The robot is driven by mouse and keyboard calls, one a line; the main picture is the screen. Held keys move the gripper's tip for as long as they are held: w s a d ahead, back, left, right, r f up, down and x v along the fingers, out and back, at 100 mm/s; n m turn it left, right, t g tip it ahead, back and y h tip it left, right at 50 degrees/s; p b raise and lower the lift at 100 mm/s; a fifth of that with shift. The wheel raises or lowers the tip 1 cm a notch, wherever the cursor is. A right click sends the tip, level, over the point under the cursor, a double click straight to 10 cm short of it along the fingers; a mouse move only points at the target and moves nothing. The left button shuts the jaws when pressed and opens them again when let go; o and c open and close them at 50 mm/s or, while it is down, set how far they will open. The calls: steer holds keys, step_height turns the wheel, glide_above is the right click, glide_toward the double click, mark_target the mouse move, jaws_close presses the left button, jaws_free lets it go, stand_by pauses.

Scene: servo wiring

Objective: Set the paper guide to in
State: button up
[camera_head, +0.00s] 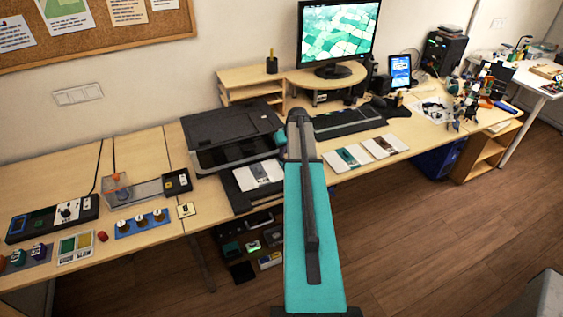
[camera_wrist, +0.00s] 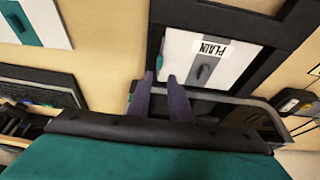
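A black paper tray (camera_head: 243,202) sticks out from the front of the printer (camera_head: 220,130). A white card marked PLAIN (camera_wrist: 222,52), with a grey stripe and a dark grip, lies in it. A small teal piece (camera_wrist: 161,62) shows at the card's left edge in the wrist view; it may be the paper guide, but I cannot tell its setting. My gripper (camera_wrist: 161,77) has its two dark purple fingers a little apart, with nothing seen between them. The fingertips appear near the tray's lower left corner in the wrist view. My arm hides the gripper in the head view.
A white card with a teal stripe (camera_head: 351,158) and another pale card (camera_head: 385,146) lie right of the tray, below the keyboard (camera_head: 347,122). Control boxes, knobs and switches (camera_head: 142,222) fill the left desk. Small boxes stand on a low shelf under the desk.

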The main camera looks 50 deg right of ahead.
mark_target(282, 163)
steer(key=shift+p+x, duration=1.5)
steer(key=shift+x, duration=2.9)
